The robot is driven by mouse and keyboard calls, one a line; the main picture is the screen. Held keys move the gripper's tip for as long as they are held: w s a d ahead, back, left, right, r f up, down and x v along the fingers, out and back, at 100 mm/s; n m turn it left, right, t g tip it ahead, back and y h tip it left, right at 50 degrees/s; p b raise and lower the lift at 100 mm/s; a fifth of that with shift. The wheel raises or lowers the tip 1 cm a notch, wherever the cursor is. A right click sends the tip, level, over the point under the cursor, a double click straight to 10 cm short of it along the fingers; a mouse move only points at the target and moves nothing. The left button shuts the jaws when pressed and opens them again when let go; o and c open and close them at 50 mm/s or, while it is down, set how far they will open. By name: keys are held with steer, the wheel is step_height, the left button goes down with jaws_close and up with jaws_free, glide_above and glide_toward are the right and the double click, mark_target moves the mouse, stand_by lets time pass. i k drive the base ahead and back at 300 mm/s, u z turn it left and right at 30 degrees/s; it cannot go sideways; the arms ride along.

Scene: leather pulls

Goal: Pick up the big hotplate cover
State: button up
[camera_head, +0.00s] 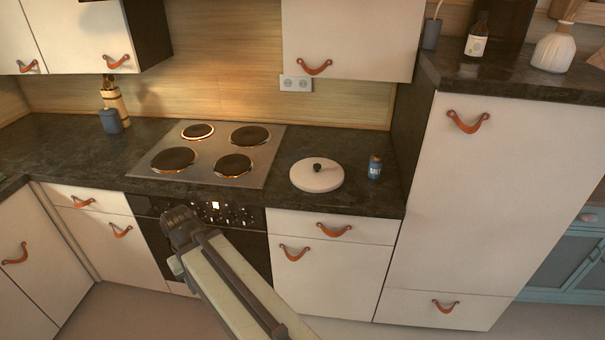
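The big hotplate cover (316,176) is a round, cream-white disc with a small dark knob on top. It lies flat on the dark counter, to the right of the hob. My gripper (180,226) is in front of the oven panel in the picture, to the left of the cover and lower. It is apart from the cover. Its fingers are small and dark here, and I cannot tell whether they are open or shut.
A hob (217,153) with several hotplates is left of the cover. A small blue bottle (375,167) stands close to the cover's right. A tall cabinet (490,190) rises beyond it. An upper cabinet (350,38) hangs above. Drawers with leather pulls are below the counter (340,203).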

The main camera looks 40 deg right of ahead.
mark_target(315, 175)
steer(key=u, duration=0.1)
steer(key=i, duration=0.9)
steer(key=z, duration=0.05)
